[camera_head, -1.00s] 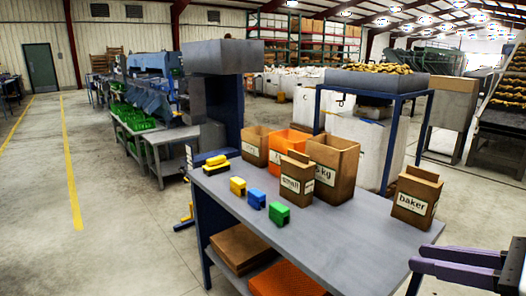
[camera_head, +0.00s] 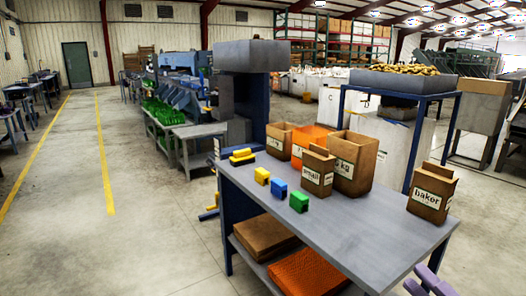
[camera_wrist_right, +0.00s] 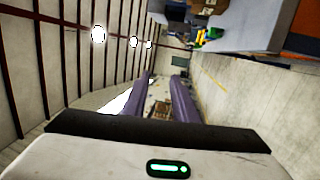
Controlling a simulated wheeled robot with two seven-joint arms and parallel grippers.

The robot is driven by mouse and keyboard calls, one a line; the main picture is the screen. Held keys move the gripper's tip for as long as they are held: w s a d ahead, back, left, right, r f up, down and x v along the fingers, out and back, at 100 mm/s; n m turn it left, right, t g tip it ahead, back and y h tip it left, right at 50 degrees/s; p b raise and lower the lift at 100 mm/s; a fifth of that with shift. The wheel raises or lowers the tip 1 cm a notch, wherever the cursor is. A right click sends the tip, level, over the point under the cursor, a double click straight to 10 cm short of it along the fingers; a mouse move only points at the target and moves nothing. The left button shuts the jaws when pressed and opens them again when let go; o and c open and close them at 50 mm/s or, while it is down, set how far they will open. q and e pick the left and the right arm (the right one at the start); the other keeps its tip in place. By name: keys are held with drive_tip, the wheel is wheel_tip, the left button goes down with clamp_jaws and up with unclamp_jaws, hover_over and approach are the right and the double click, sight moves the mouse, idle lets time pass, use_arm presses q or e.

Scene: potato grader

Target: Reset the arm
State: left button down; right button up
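My right gripper (camera_head: 423,283) shows only in part at the bottom right edge of the head view, beyond the near right corner of the grey table (camera_head: 345,228). In the right wrist view its two purple fingers (camera_wrist_right: 162,84) stand apart with nothing between them. Their tips point along the hall, with floor and distant equipment beyond. My left gripper is in neither view.
Open floor (camera_head: 140,245) lies left.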

drive_tip(key=s+a+f+m+g+h, duration=0.1)
drive_tip(key=s+f+m+g+h, duration=0.15)
drive_tip(key=f+m, duration=0.6)
drive_tip(key=s+a+f+m+g+h, duration=0.1)
drive_tip(key=f+m+h, duration=0.4)
drive_tip(key=f, duration=0.7)
drive_tip(key=s+a+f+m+g+y, duration=0.1)
drive_tip(key=s+a+f+m+g, duration=0.2)
drive_tip(key=s+a+f, duration=0.2)
drive_tip(key=s+a+f+m+g+y, duration=0.1)
drive_tip(key=s+a+f+m+g, duration=0.2)
drive_tip(key=f, duration=0.6)
drive_tip(key=s+a, duration=0.2)
drive_tip(key=s, duration=0.1)
drive_tip(key=shift+a+f+m, duration=0.3)
drive_tip(key=shift+f+m, duration=0.05)
drive_tip(key=shift+g, duration=0.25)
